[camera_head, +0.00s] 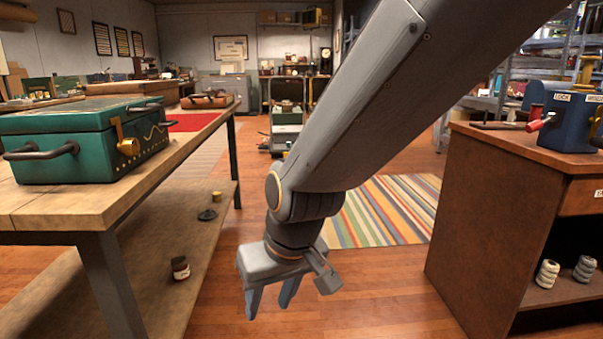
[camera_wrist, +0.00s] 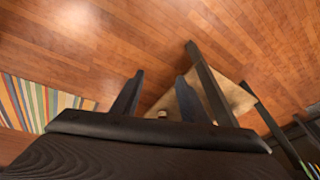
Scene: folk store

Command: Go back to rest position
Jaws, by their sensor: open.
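My gripper (camera_head: 270,297) hangs at the end of my grey arm, pointing down over the open wooden floor between the workbench and the brown cabinet. Its two fingers are apart with nothing between them. In the wrist view my gripper (camera_wrist: 156,97) also shows two separated dark fingers. Behind them are the floor and part of the workbench with its lower shelf. My arm crosses the head view from the upper right and hides part of the room.
A workbench (camera_head: 50,208) with a green box (camera_head: 70,143) stands at left; a jar (camera_head: 180,268) sits on its lower shelf. A brown cabinet (camera_head: 488,220) holding a blue device (camera_head: 570,122) stands at right. A striped rug (camera_head: 385,212) lies on the floor behind my arm.

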